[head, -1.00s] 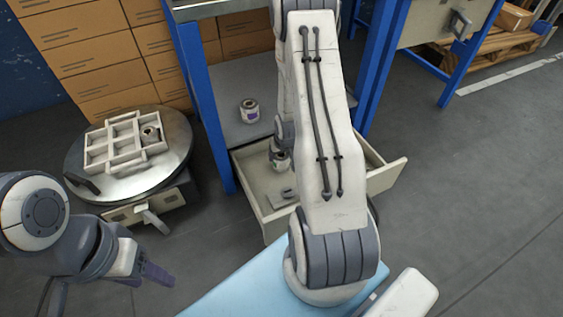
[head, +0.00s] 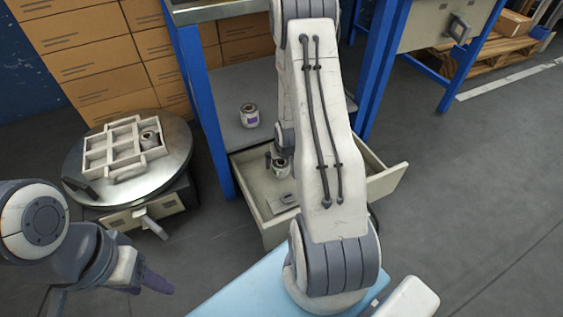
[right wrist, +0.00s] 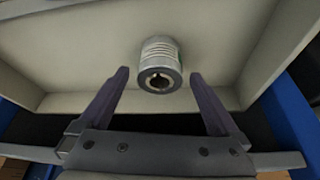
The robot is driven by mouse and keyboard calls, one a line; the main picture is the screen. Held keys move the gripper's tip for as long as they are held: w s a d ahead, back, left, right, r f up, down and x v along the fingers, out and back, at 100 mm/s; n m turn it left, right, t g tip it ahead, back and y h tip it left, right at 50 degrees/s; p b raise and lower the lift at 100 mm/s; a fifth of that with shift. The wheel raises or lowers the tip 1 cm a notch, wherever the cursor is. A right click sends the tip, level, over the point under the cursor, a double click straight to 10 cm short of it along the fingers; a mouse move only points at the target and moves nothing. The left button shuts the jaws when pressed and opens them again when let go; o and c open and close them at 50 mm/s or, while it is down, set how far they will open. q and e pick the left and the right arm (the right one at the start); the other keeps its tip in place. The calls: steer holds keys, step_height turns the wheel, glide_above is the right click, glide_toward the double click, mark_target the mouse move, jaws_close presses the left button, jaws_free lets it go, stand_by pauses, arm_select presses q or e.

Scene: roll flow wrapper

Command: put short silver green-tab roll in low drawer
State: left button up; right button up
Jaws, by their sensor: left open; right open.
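The short silver roll (right wrist: 160,62) stands on the floor of the open low drawer (head: 277,235), with a bit of green at its side in the right wrist view. In the head view most of that gripper is hidden behind my arm. My left gripper (head: 153,283) is open and empty at the lower left, away from the drawer.
A compartment tray (head: 97,160) with another roll (head: 149,139) sits on a round turntable (head: 175,172) at left. A flat grey piece (head: 282,203) lies in the drawer. Blue posts flank the drawer.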

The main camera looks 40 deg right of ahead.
steer(key=p+v, duration=0.6)
steer(key=v, duration=0.4)
steer(key=s+a+r+n+y, duration=0.1)
steer(key=a+r+n, duration=0.1)
steer(key=a+r, duration=0.45)
steer(key=s+a+r+n+g, duration=0.1)
steer(key=a+r+n, duration=0.15)
steer(key=a, duration=0.65)
steer(key=a+r+n+y, duration=0.1)
steer(key=a+r+n, duration=0.1)
steer(key=a+r, duration=0.4)
steer(key=s+a+r+n+g, duration=0.1)
steer(key=s+a+r+n, duration=0.2)
steer(key=s+a, duration=0.2)
steer(key=s+a+r+n+g, duration=0.2)
steer(key=s+a, duration=0.4)
steer(key=s, duration=0.5)
steer(key=shift+r+n+y+p, duration=0.35)
steer(key=shift+r+n+y, duration=0.1)
steer(key=shift+r, duration=0.35)
steer(key=shift+r, duration=0.15)
step_height(320, 180, up, 54)
steer(key=p, duration=5.4)
steer(key=shift+r+p, duration=0.15)
steer(key=shift+p, duration=0.15)
